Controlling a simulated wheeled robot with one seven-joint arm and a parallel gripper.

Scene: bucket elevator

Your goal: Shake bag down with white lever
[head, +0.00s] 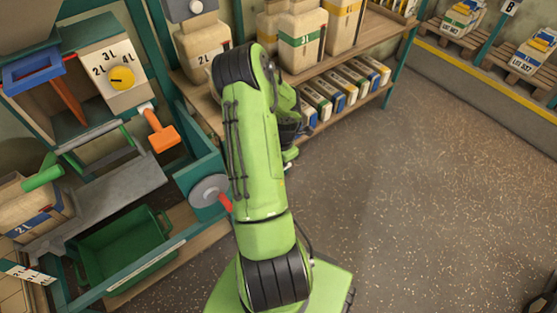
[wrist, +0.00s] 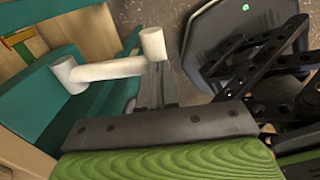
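A paper bag marked 2L (head: 32,218) stands at the left of the head view, below the filling machine. A green handle (head: 42,173) covers part of its top. In the wrist view a white, crank-shaped lever (wrist: 108,70) stands out beside a teal panel. Its near end is close to grey metal parts; I cannot tell whether they touch. In the head view I cannot make this lever out. My gripper (head: 291,129) is beyond my green arm, partly hidden by it. Black linkages of my gripper show at the right of the wrist view; its fingertips are unclear.
A dial box (head: 113,77) with a yellow knob and an orange-handled lever (head: 160,131) are on the machine. A green crate (head: 122,250) sits below. A grey disc (head: 210,191) is close left of my arm. Shelves (head: 350,62) hold bags behind. Floor is clear at right.

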